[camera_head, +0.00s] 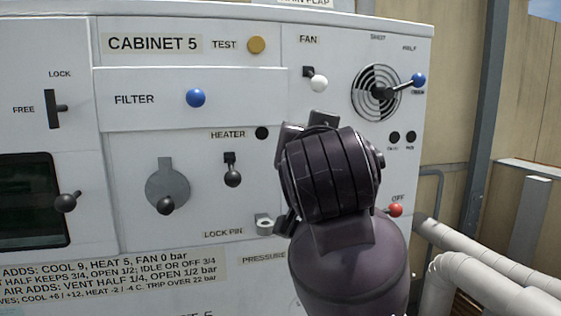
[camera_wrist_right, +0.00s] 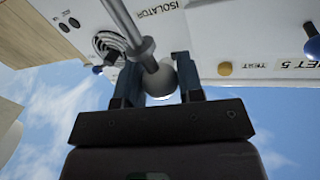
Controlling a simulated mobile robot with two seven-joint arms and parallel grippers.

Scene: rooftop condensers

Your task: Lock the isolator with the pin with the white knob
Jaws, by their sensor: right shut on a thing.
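My right gripper (camera_head: 328,165) stands in front of the cabinet's middle right part, its back to the head camera. In the right wrist view its fingers (camera_wrist_right: 158,80) are shut on a pale round knob (camera_wrist_right: 160,76), which looks grey-white in shade. A metal rod with a collar (camera_wrist_right: 145,44) runs from the knob; I take this as the pin. The head view hides it behind the gripper. The ISOLATOR label (camera_wrist_right: 160,8) shows in the wrist view; the isolator itself is hidden or unclear. A small pale bracket (camera_head: 265,223) sits beside the LOCK PIN label (camera_head: 223,233). My left gripper is not in view.
The fan lever with a white knob (camera_head: 318,84) is just above my gripper. A vent with a blue-knobbed lever (camera_head: 418,80) is up right, a red OFF knob (camera_head: 395,210) lower right. The heater lever (camera_head: 232,177) and a grey rotary handle (camera_head: 167,185) are left. Pipes run right.

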